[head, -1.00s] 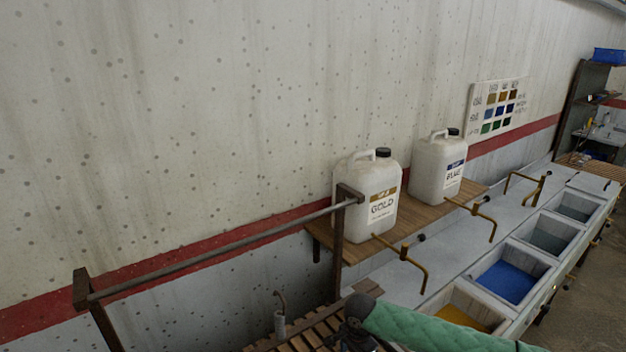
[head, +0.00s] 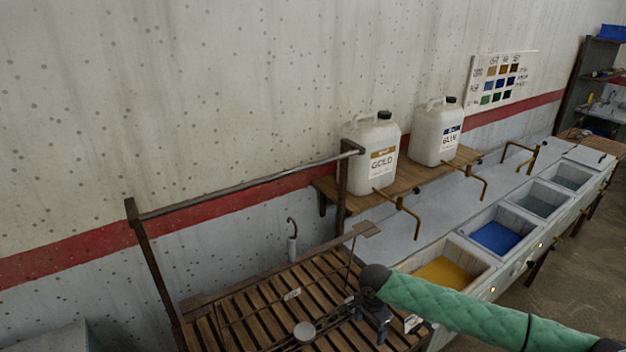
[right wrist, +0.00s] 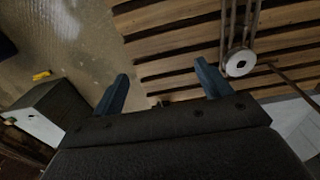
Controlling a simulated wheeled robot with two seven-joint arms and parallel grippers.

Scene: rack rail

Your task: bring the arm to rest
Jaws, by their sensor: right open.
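My right arm (head: 460,305), in a green quilted sleeve, reaches in from the lower right in the head view. My right gripper (head: 378,330) is over the right part of the slatted wooden rack. In the right wrist view its two blue fingers (right wrist: 164,92) stand wide apart with nothing between them. The slatted rack (right wrist: 180,50) fills the upper part of that view. My left gripper is not in view.
A metal rail (head: 250,187) on two posts stands behind the rack. Gold (head: 371,155) and blue (head: 437,133) jugs sit on a wooden shelf. Dye basins, one yellow (head: 440,273) and one blue (head: 496,238), run along the right. A dark-sided box (right wrist: 52,118) shows in the wrist view.

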